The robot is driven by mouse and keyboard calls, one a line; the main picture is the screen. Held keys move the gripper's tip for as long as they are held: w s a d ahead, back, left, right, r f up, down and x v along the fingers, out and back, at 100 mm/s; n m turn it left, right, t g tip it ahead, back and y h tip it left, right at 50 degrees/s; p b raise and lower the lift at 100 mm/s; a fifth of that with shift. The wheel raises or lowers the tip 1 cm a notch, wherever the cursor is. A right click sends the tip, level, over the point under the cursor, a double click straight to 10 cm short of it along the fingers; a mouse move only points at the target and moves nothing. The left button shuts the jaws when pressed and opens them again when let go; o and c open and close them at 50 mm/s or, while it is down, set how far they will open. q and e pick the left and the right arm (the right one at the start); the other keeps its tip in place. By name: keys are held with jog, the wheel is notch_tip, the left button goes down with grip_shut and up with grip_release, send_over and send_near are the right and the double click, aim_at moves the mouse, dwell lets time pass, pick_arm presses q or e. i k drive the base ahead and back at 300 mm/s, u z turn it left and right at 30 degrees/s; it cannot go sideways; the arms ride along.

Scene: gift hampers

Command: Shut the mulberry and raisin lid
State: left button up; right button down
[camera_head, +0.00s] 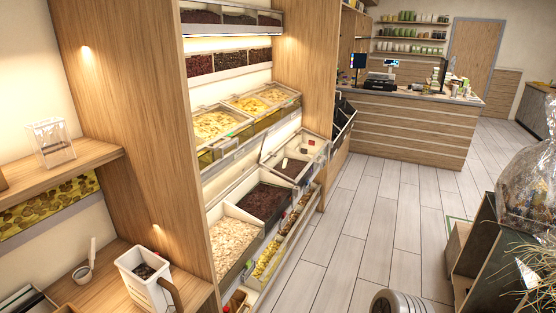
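The dried-fruit bins are in a wall display left of centre in the head view. In the lower row, a bin of dark dried fruit (263,201) shows uncovered contents. To its right is another bin with dark contents (291,168), with a clear framed lid (313,146) around its upper part; it looks raised, but I cannot tell its exact angle. I cannot read the labels, so I cannot tell which bins hold mulberries or raisins. Neither of my grippers is in view.
A bin of pale flakes (234,243) stands in front in the lower row. Bins of yellow fruit (215,124) sit above. A wooden shelf and counter are at the left. A dark crate (483,262) stands at the right.

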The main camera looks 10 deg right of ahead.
aim_at(237, 148)
jog(key=z, duration=1.2)
jog(key=i, duration=2.9)
jog(key=u, duration=3.65)
jog(key=i, duration=0.2)
